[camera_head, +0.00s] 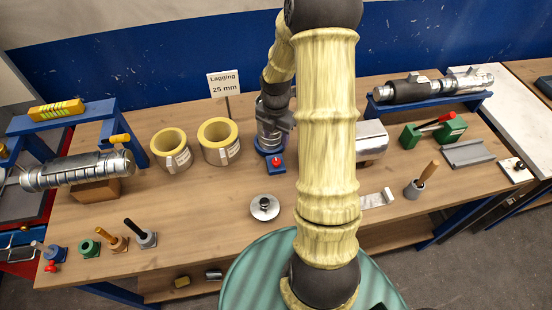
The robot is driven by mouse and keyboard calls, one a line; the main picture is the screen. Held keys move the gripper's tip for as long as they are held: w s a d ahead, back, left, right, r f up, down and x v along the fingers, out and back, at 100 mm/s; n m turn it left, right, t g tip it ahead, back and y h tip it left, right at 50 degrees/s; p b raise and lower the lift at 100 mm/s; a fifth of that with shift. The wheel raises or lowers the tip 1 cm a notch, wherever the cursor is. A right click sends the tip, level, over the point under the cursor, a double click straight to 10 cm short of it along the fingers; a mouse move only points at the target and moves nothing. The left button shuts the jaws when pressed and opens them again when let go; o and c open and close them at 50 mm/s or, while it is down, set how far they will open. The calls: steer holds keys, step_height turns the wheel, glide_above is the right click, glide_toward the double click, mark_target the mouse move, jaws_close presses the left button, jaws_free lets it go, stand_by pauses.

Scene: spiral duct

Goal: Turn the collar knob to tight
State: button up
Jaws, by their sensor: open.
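A ribbed silver spiral duct (75,172) lies on a brown block at the left end of the bench. A yellow knob (121,138) stands up at its right end, beside a band around the duct. I cannot read a tight mark or the knob's setting. My gripper (277,122) is open, pointing down at the middle of the bench, far to the right of that knob. It is over or in front of a clear, metal-banded cylinder (268,138) on a blue base with a red knob (277,161). My arm hides part of this area, and contact is unclear.
Two yellow-lined lagging rings (171,149) (219,141) stand between duct and gripper, by a "Lagging 25 mm" sign (224,84). A blue frame (62,117) rises behind the duct. Several small tools stand at the front left. The bench's front middle is mostly clear around a round metal disc (265,207).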

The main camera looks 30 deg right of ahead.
mark_target(276, 161)
step_height(276, 161, down, 13)
steer(key=p, duration=0.3)
steer(key=shift+r, duration=0.1)
steer(key=c, duration=1)
